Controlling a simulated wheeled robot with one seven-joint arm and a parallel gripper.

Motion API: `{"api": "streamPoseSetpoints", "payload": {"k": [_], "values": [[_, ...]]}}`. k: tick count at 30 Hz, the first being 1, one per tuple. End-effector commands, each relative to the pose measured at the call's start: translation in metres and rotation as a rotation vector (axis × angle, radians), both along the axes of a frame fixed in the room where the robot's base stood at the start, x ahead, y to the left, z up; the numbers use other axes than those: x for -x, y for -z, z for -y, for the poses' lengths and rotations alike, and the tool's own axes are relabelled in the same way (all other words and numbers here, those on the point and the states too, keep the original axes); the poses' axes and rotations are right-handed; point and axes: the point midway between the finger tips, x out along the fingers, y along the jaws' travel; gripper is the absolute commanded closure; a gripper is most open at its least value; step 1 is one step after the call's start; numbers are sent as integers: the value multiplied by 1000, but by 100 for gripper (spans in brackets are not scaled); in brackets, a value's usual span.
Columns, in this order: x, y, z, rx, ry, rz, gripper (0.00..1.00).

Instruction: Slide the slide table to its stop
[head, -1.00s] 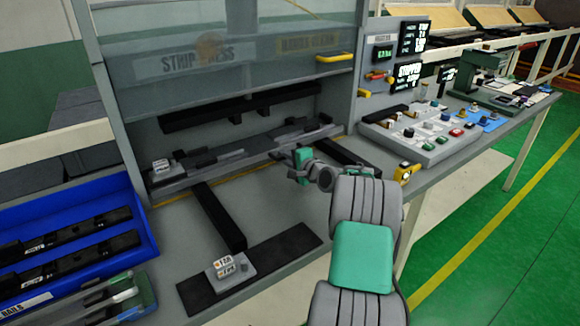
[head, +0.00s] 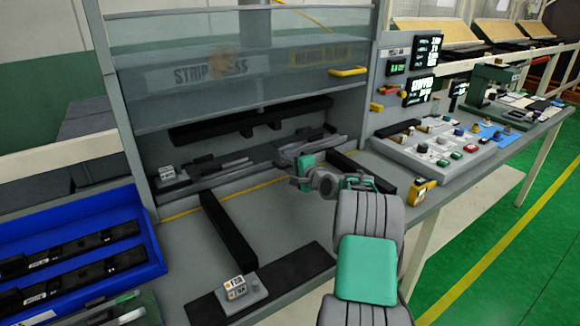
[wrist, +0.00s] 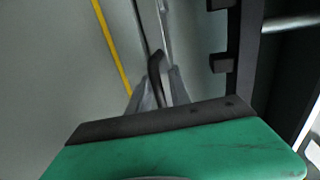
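The slide table (head: 222,181) appears to be the long grey plate with dark strips at the back of the press bay, under the black press bar. It lies by the rear ends of two black rails. My gripper (head: 298,164) is at the right half of its front side, its green body in front of the plate. In the wrist view my fingers (wrist: 160,88) stand close together around or against a thin dark upright piece. I cannot tell whether they clamp it. The fingertips are hidden in the head view.
A black rail (head: 229,229) runs forward on the left and another (head: 361,170) on the right. A clear guard (head: 240,75) with a yellow handle (head: 348,71) is raised above. A blue bin (head: 150,240) stands left, a button panel (head: 430,148) right. Bench between the rails is clear.

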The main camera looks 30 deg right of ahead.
Motion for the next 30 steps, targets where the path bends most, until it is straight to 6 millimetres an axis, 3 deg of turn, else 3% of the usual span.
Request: {"api": "streamPoseSetpoints", "payload": {"k": [3,11,22,30], "values": [[0,1,0,-1,0,-1,66],[3,1,1,-2,0,-2,66],[67,-12,3,-2,3,-2,66],[77,-15,2,-2,-1,-2,66]]}}
